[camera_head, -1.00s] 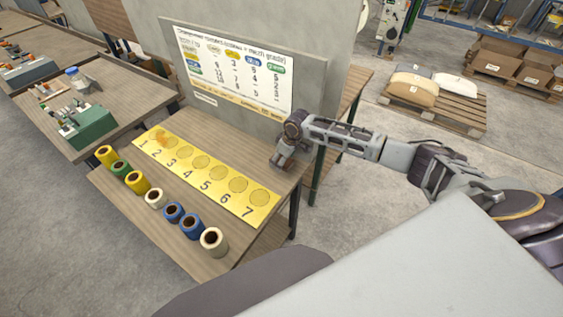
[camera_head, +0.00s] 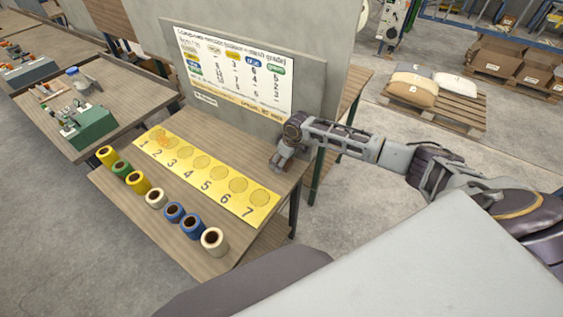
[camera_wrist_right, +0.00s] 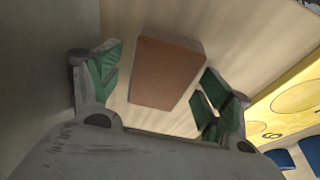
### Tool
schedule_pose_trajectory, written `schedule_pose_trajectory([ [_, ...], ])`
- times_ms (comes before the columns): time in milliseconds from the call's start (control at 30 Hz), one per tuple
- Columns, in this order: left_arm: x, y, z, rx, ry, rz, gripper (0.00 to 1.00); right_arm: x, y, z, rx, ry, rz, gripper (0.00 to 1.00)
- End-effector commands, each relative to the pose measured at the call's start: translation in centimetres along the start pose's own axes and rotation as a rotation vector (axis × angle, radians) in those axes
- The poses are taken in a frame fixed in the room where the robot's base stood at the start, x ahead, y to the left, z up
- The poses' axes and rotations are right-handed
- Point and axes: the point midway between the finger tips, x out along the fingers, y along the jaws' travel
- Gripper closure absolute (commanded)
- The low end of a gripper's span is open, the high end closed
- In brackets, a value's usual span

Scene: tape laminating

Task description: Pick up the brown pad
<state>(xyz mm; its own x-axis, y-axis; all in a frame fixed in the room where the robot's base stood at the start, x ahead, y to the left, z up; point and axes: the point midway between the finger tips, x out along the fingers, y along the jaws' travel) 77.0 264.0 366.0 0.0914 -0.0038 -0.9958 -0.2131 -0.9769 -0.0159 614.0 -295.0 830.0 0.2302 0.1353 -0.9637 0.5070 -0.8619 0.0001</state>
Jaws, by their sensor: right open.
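The brown pad (camera_wrist_right: 170,64) is a flat reddish-brown block lying on the wooden table, seen in the right wrist view. My right gripper (camera_wrist_right: 160,76) is open, with its green-lined fingers on either side of the pad. Gaps show between the pad and both fingers, and the gripper is not closed on it. In the head view my right gripper (camera_head: 280,163) is low over the back right part of the table (camera_head: 130,206), near the upright board. There the pad cannot be made out beneath it. My left gripper is not in view.
A yellow strip (camera_head: 208,178) with numbered circles lies left of the gripper. Several tape rolls (camera_head: 155,199) stand in front of it. An upright grey board (camera_head: 310,95) with a printed chart (camera_head: 236,72) stands close behind the gripper.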

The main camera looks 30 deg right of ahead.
Motion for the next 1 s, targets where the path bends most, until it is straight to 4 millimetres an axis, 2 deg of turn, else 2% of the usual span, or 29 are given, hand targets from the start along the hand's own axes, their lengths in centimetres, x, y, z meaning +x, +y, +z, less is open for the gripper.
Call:
schedule_pose_trajectory([
  [67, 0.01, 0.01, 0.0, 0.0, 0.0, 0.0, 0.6, 0.01, -0.01, 0.0, 0.0, 0.0, 0.0, 0.21],
  [433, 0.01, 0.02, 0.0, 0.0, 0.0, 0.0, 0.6, 0.02, -0.01, 0.02, 0.0, 0.0, 0.0, 0.68],
  [1000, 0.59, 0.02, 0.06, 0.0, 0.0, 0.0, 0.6, -0.23, 0.04, -0.06, -0.001, 0.0, 0.001, 0.68],
])
